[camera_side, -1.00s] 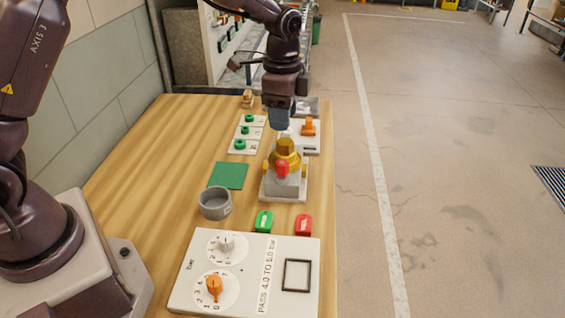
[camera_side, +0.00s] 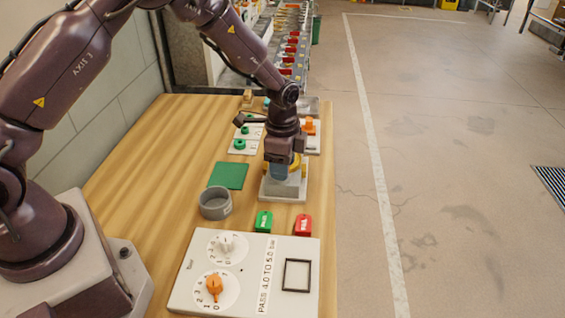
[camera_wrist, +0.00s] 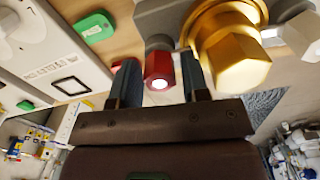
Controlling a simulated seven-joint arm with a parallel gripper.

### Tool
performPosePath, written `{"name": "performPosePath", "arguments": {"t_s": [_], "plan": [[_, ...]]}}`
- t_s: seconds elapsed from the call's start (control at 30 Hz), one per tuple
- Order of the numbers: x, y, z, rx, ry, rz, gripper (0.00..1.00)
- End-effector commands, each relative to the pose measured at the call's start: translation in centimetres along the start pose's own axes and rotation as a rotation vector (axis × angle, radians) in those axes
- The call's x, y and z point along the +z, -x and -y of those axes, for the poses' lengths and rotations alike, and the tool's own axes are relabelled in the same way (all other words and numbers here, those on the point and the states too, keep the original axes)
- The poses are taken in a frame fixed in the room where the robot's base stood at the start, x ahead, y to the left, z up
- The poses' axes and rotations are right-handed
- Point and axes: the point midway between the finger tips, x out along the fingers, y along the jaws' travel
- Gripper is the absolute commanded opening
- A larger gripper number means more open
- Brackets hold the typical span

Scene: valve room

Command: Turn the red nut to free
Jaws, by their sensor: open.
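The red nut (camera_wrist: 158,68) sits on the grey valve body (camera_wrist: 160,18), beside the large brass hex part (camera_wrist: 232,50) in the wrist view. My gripper (camera_wrist: 160,82) is open, with one finger on each side of the nut and a visible gap at both sides. In the side view my gripper (camera_side: 279,173) is lowered over the front of the valve and hides the nut. Part of the brass (camera_side: 296,160) shows behind it. The valve stands on a pale base plate (camera_side: 298,194).
A white dial panel (camera_side: 247,270) lies nearer. A grey cup (camera_side: 215,203) and green mat (camera_side: 229,175) are left. An orange-knobbed fitting (camera_side: 310,126) is behind.

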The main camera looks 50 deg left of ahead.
Motion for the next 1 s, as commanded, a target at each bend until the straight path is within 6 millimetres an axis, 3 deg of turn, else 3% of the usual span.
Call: {"name": "performPosePath", "arguments": {"t_s": [0.1,0.23,0.27,0.67,1.0], "plan": [[-0.01,0.03,0.01,0.0,0.0,0.0,0.4],[-0.01,0.04,0.01,0.0,0.0,0.0,0.1],[-0.01,0.05,0.01,0.0,0.0,0.0,0.08],[0.0,0.09,0.02,0.0,0.068,-0.001,0.08],[-0.01,0.12,0.03,0.0,0.326,-0.002,0.08]]}}
